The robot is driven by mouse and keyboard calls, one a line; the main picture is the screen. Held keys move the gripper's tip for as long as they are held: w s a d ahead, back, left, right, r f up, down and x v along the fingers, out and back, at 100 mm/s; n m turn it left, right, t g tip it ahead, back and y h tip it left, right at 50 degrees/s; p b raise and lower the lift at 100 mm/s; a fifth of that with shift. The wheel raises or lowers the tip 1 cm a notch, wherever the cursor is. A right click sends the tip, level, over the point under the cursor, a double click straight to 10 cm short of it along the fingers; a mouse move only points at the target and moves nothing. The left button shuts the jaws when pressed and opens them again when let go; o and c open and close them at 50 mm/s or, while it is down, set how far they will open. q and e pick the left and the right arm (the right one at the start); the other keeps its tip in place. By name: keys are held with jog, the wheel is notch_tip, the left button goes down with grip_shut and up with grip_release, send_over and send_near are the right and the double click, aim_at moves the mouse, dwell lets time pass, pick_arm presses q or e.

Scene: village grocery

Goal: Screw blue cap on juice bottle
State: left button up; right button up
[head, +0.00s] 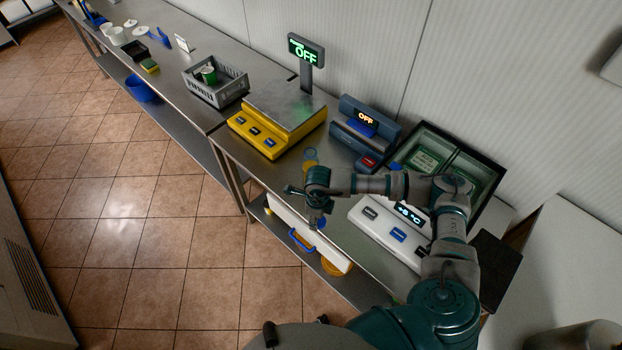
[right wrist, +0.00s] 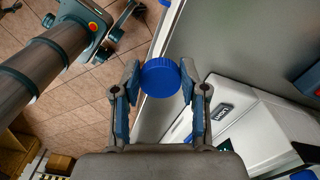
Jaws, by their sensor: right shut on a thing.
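The blue cap (right wrist: 161,77) is round and ridged. It sits between the fingertips of my right gripper (right wrist: 160,84), which is shut on it. In the head view my right gripper (head: 317,212) hangs over the front edge of the metal counter, and a bit of the blue cap (head: 321,223) shows at its tip. A small upright yellow-orange thing (head: 311,159), perhaps the juice bottle, stands on the counter just behind my right wrist, its lower part hidden by the arm.
A yellow scale (head: 265,132) stands left on the counter (head: 230,148), beside a grey crate (head: 203,92). A blue-grey device (head: 358,136) is at the back. A white control panel (head: 372,216) and a glass-topped case (head: 484,162) are on the right. A blue handle (head: 301,240) shows at the front.

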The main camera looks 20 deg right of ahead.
pick_arm(q)
notch_tip(320, 180, down, 6)
jog(key=b, duration=0.5)
jog(key=shift+s+r, duration=0.1)
jog(key=shift+r, duration=0.1)
pick_arm(e)
jog(key=w+a+r+n, duration=0.1)
jog(key=r+n, duration=0.4)
jog(key=n, duration=0.8)
jog(key=w+a+r+n, duration=0.1)
jog(key=w+r+n, duration=0.3)
jog(key=n, duration=1)
jog(key=shift+a+r, duration=0.15)
jog(key=shift+r, duration=0.8)
pick_arm(q)
jog(key=shift+o, duration=0.2)
